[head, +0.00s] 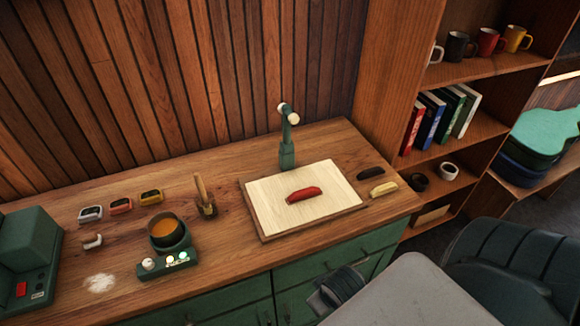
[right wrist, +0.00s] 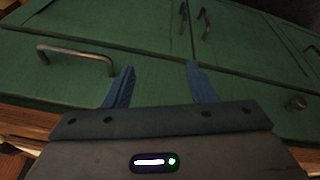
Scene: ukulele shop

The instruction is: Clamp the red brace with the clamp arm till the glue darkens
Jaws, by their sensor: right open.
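The red brace (head: 304,195) lies near the middle of a pale wooden panel (head: 325,176) in a shallow tray on the bench. The green clamp arm (head: 288,145) stands at the panel's back edge with its pale-ended head raised, apart from the brace. Whether glue shows at the brace I cannot tell. My right gripper (right wrist: 158,82) is open and empty, its two blue fingers apart in front of the green cabinet. In the head view it is at the lower middle, below the bench's front edge. My left gripper is not in view.
A glue pot (head: 167,234) stands on a heater with lit lamps, beside a brush in a holder (head: 206,208). Dark and cream braces (head: 383,188) lie right of the panel. A green machine (head: 27,262) is at far left. Cabinet handles (right wrist: 75,58) stick out near my right gripper.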

